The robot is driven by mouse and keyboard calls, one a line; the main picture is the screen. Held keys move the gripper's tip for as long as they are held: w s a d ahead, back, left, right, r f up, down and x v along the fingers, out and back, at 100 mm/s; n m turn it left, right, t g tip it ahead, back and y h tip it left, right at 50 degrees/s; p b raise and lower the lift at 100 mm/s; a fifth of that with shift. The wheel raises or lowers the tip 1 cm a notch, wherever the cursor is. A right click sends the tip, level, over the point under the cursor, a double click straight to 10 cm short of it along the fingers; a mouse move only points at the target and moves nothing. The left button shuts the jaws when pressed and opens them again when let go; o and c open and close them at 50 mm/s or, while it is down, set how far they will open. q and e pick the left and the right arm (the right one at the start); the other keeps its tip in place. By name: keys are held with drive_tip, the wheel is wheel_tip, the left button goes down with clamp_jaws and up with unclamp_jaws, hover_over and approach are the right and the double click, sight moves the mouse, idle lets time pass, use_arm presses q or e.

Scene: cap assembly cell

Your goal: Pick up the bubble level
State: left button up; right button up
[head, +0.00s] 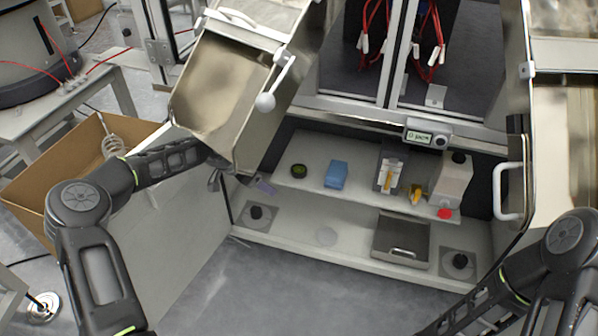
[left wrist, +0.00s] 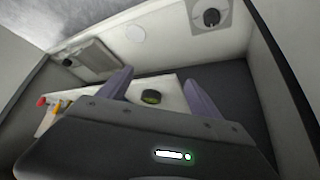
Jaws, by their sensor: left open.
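The bubble level looks to be the small round dark disc with a green top (head: 298,170), lying at the left of the upper shelf in the cell. In the left wrist view the disc (left wrist: 151,97) shows between the two finger lines, with nothing seen touching it. My left gripper (head: 243,185) is left of the disc in the head view, below the raised metal cover. Its purple fingers (left wrist: 159,76) are spread apart and empty. The metal cover and my arm partly hide this gripper in the head view. My right gripper is outside the frames; only part of that arm shows.
A blue block (head: 337,174), a device with a yellow part (head: 388,176), a yellow item (head: 415,194) and a pale box (head: 453,178) stand right of the disc. The raised metal cover (head: 215,85) overhangs the left. A metal lid (head: 401,240) lies on the lower level.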

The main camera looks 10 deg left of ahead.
sight(299, 169)
use_arm(q)
drive_tip(key=shift+w, duration=0.1)
drive_tip(key=w+d+b, duration=0.1)
drive_tip(key=w+d, duration=0.1)
drive_tip(key=w, duration=0.1)
drive_tip(key=w+d+b, duration=0.1)
drive_tip(key=w+d, duration=0.2)
drive_tip(key=shift+w+f, duration=0.1)
drive_tip(key=shift+w, duration=0.05)
drive_tip(key=shift+w+d, duration=0.25)
drive_tip(key=shift+w, duration=0.1)
drive_tip(key=shift+d, duration=0.1)
drive_tip(key=shift+w+d, duration=0.1)
drive_tip(key=shift+w, duration=0.15)
drive_tip(key=w+d+f, duration=0.1)
drive_tip(key=w+d+b, duration=0.1)
drive_tip(key=shift+w+d+f, duration=0.15)
drive_tip(key=shift+w+f, duration=0.25)
drive_tip(key=shift+w+d+f+b, duration=0.1)
drive_tip(key=shift+w+f+b, duration=0.05)
drive_tip(key=shift+f+b, duration=0.15)
drive_tip(key=shift+c, duration=0.2)
